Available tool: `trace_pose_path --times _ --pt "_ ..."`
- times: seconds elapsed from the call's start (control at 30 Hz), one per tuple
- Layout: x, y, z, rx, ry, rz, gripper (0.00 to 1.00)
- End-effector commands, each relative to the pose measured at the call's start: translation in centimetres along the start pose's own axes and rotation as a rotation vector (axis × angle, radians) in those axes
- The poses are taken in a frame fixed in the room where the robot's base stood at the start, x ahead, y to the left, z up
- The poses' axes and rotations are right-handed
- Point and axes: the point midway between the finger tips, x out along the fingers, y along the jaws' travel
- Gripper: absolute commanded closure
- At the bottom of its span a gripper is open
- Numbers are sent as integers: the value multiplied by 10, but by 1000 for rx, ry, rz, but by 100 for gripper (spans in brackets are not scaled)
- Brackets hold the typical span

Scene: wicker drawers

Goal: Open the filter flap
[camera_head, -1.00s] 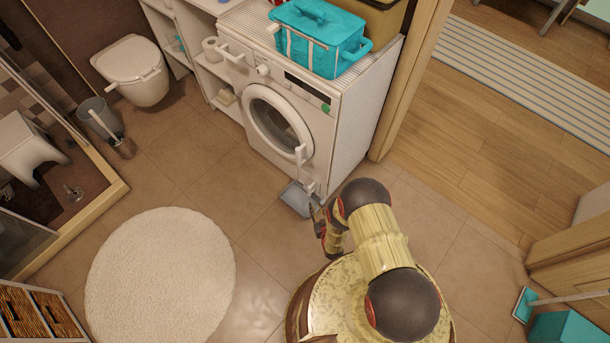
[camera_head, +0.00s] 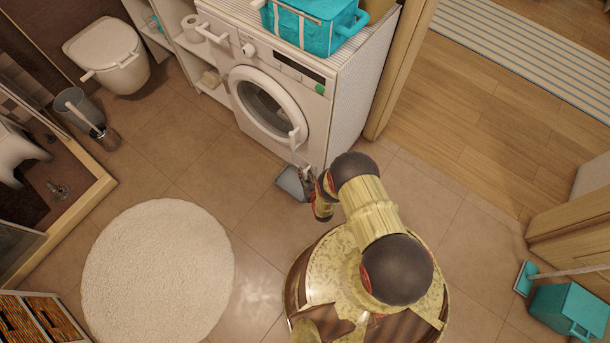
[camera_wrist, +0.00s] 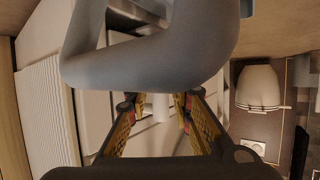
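The white washing machine (camera_head: 262,90) stands against the wall, its round door (camera_head: 268,104) closed in the head view. The filter flap's area is low at the machine's front right corner; my gripper (camera_head: 308,180) is there and partly hides it. The flap's outline and whether it is closed cannot be made out. In the wrist view my gripper (camera_wrist: 160,112) has its yellow fingers apart. A short white handle-like peg (camera_wrist: 160,107) shows between them, with gaps on both sides.
A grey flat object (camera_head: 291,182) lies at the machine's foot beside my gripper; a large grey-blue shape (camera_wrist: 150,60) covers much of the wrist view. A round white rug (camera_head: 157,262) is at left, a toilet (camera_head: 108,55) at back left.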

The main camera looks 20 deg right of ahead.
Motion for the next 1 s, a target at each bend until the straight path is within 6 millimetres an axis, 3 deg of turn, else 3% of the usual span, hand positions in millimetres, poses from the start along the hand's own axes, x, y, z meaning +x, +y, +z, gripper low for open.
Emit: trace_pose_path --times 0.27,0.63,1.0 --pt "1 0 0 0 -1 0 79" --pt "0 0 0 0 -1 0 100" --pt "0 0 0 0 -2 0 100"
